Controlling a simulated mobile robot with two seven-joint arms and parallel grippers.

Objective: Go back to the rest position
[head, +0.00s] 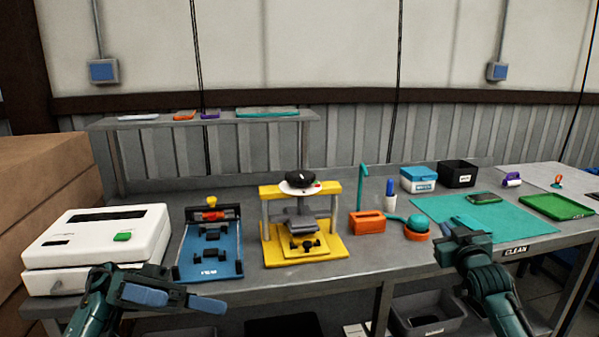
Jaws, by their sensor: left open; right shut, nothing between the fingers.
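My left gripper (150,293) is in front of the bench's front edge at the lower left, below the white machine and the blue fixture. It is open, with nothing visible between its fingers. My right gripper (457,232) is at the bench's front edge on the right, over the near edge of the teal mat (535,228). It is shut and empty. Neither gripper holds anything.
A white machine (140,222), a blue fixture (211,262), a yellow press (325,243) and an orange block (367,224) stand along the grey bench (350,276). A dark phone-like object (485,198) lies on the mat. A green tray (556,207) is further right.

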